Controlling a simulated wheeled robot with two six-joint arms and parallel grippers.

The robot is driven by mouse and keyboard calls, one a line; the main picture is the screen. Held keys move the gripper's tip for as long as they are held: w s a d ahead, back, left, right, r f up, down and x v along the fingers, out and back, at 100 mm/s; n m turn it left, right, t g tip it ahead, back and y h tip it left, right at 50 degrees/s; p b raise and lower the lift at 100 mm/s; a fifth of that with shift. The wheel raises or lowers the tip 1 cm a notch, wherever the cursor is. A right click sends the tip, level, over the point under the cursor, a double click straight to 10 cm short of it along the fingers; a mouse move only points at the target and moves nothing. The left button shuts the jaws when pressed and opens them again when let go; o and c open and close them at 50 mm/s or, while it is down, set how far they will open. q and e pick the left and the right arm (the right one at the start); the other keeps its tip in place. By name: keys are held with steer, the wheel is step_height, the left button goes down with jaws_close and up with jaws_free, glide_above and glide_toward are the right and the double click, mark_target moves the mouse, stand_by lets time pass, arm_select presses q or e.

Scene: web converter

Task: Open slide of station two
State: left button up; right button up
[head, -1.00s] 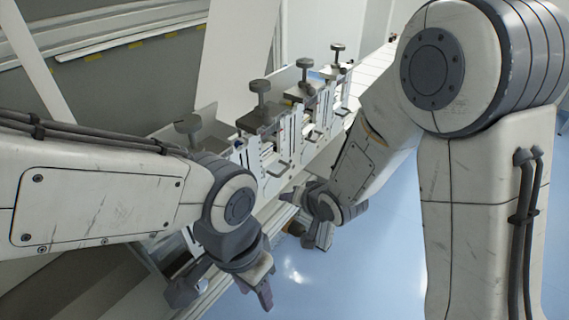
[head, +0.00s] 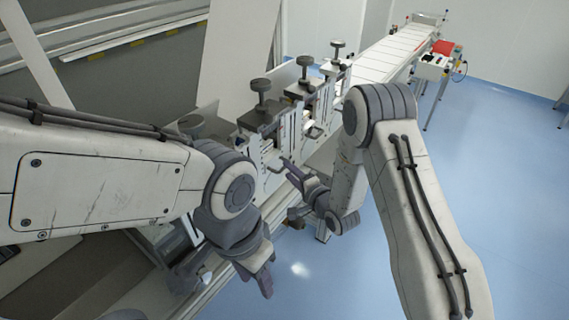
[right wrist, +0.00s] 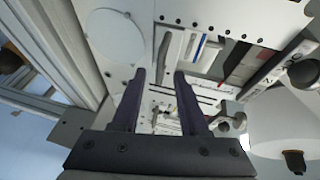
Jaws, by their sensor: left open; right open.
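A row of white stations with dark knobs on top runs along the machine: a near one (head: 262,125), a middle one (head: 302,95) and a far one (head: 338,70). A fourth, partly hidden one stands behind my left arm. I cannot tell which is station two. My right gripper (head: 296,193) is open beside the front of the row. In the right wrist view its two dark fingers (right wrist: 159,76) point at a white station front (right wrist: 235,15) with a dark lever (right wrist: 165,52) beyond and between the tips. Contact is not clear. My left gripper (head: 226,272) is open and empty, low in front of the machine.
A white conveyor (head: 390,55) runs on behind the stations, with a small table (head: 435,67) beside it. The blue floor (head: 500,150) is clear.

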steer(key=shift+p+x, duration=0.4)
steer(key=shift+x, duration=1.45)
jaws_close()
steer(key=shift+f, duration=0.1)
